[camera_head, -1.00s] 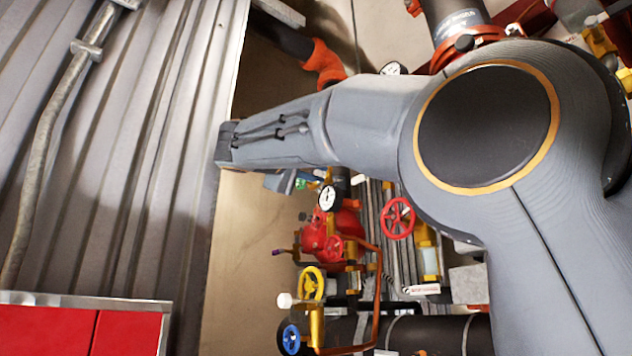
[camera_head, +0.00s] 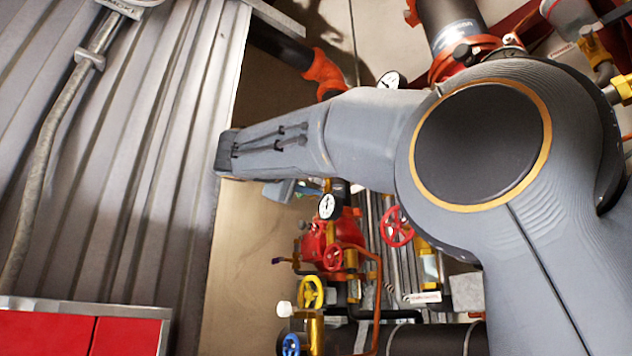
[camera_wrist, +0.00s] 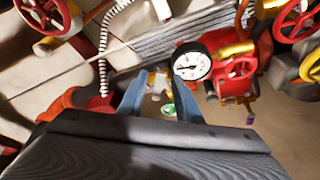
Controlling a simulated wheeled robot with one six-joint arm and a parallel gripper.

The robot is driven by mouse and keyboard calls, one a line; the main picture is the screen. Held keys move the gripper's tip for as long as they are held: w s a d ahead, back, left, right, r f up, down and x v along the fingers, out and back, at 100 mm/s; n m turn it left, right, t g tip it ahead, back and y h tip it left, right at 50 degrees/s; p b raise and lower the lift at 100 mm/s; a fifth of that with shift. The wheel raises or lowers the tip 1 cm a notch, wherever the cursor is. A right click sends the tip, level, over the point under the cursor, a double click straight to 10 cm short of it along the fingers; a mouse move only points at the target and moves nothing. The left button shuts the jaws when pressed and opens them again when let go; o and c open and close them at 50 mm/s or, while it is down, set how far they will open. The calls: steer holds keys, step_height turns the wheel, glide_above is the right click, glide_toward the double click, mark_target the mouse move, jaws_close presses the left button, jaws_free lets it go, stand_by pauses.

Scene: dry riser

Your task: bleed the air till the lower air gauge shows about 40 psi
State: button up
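A white round gauge (camera_head: 327,206) sits beside a red valve body (camera_head: 318,243) below my arm in the head view. A gauge with a dark needle also shows in the wrist view (camera_wrist: 192,64), right of my fingers; its reading is too small to tell. Another gauge (camera_head: 390,80) is partly hidden above my arm. I cannot tell which is the lower air gauge. My gripper (camera_wrist: 160,100) has its two blue-grey fingers apart, with nothing held. A small green piece (camera_wrist: 168,109) shows between them, apparently beyond the tips.
A red handwheel (camera_head: 397,226), a yellow handwheel (camera_head: 311,292) and a blue handwheel (camera_head: 290,345) are on the pipework. A large dark pipe (camera_head: 440,336) runs along the bottom. A corrugated wall (camera_head: 130,160) fills the left. A red cabinet (camera_head: 75,330) stands lower left.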

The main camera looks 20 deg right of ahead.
steer(key=b+v, duration=0.2)
steer(key=v, duration=0.5)
steer(key=shift+s+a, duration=0.25)
steer(key=shift+a, duration=0.05)
stand_by(0.3)
